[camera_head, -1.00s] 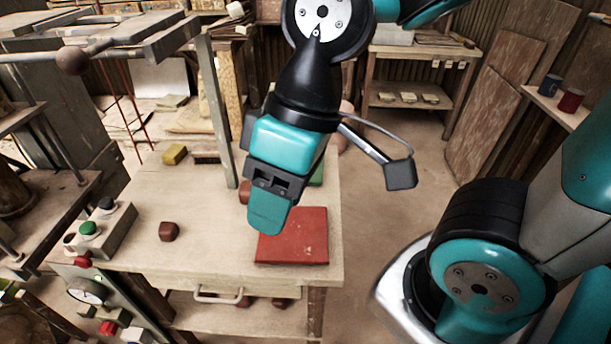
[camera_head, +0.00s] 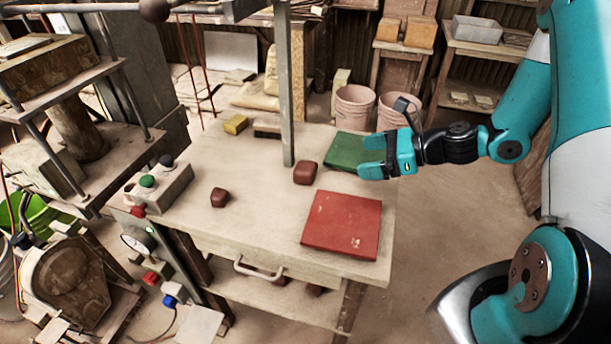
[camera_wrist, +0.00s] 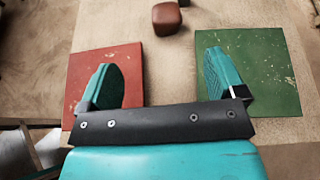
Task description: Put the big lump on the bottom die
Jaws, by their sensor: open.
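The big lump (camera_head: 306,173) is a reddish-brown rounded block on the pale table, left of the gap between the red and green boards. It also shows at the top of the wrist view (camera_wrist: 166,17). A smaller brown lump (camera_head: 219,197) lies further left. My gripper (camera_head: 371,156) is open and empty, to the right of the big lump, by the green board. In the wrist view its two fingers (camera_wrist: 163,82) stand wide apart, pointing towards the big lump. The press (camera_head: 75,130) stands at the left; I cannot tell for certain which part is the bottom die.
A red board (camera_head: 343,225) and a green board (camera_head: 347,151) lie on the table's right side. An upright post (camera_head: 284,90) rises behind the big lump. A control box with buttons (camera_head: 160,190) and a yellow block (camera_head: 236,124) are also there. The table's middle is clear.

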